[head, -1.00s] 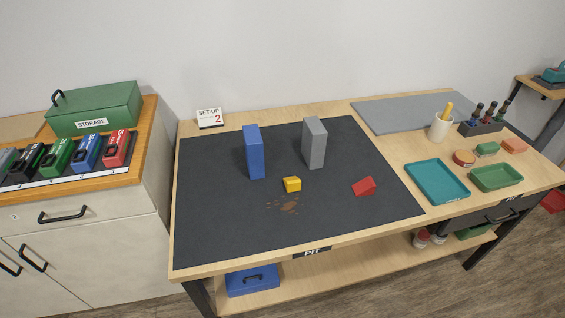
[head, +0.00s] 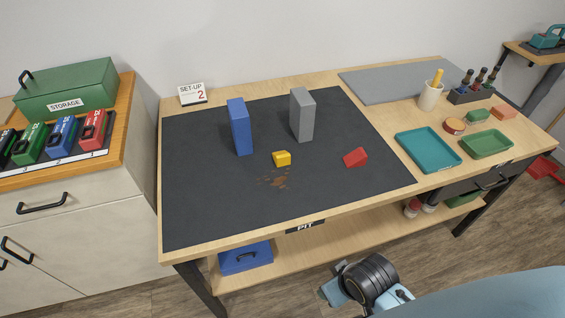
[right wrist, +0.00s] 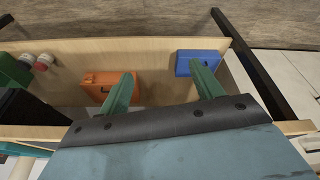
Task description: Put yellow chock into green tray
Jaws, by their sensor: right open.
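The yellow chock (head: 282,158) is a small block on the black mat (head: 210,205), just in front of and between the blue block and the grey block. The green tray (head: 487,145) lies empty at the right end of the bench, beside a teal tray (head: 430,150). My right arm comes in at the bottom right of the head view, in front of the bench. In the right wrist view my right gripper (right wrist: 161,70) has its two green fingers apart with nothing between them, facing the lower shelf. My left gripper is in neither view.
A tall blue block (head: 240,127), a tall grey block (head: 302,115) and a red wedge (head: 356,157) stand around the chock. A white cup (head: 430,95) and small tubs are near the trays. A blue box (right wrist: 203,62) and an orange box (right wrist: 110,88) sit on the lower shelf.

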